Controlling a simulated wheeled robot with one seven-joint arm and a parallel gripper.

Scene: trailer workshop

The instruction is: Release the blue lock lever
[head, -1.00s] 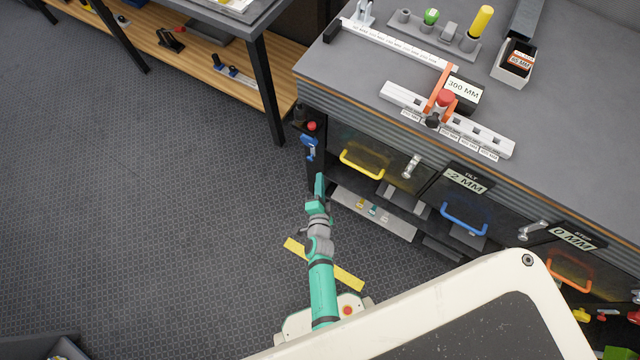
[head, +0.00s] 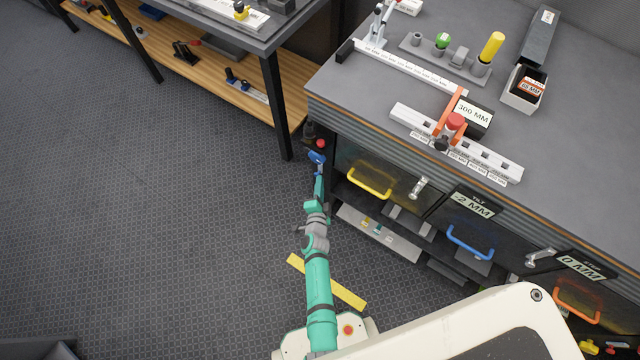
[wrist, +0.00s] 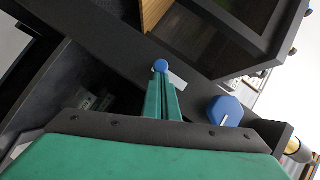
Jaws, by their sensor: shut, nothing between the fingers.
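The blue lock lever (head: 316,158) is at the left end post of the workbench, below the worktop, under a small red knob (head: 321,143). My gripper (head: 319,178) is shut and empty, with its green fingertips right at the lever's lower end. In the wrist view the closed fingers (wrist: 162,92) point at a small round blue knob (wrist: 161,66), which shows just past the tips. I cannot tell whether they touch. A larger blue round part (wrist: 225,110) shows to the right of the fingers. The fingers and palm hide some of the area around the lever.
The workbench (head: 370,105) carries a ruler rail, a clamp fixture and labelled blocks. Its front has yellow (head: 369,183), blue (head: 470,243) and orange (head: 576,304) handles. Another table with a wooden shelf (head: 215,72) stands behind left. The floor to the left is clear.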

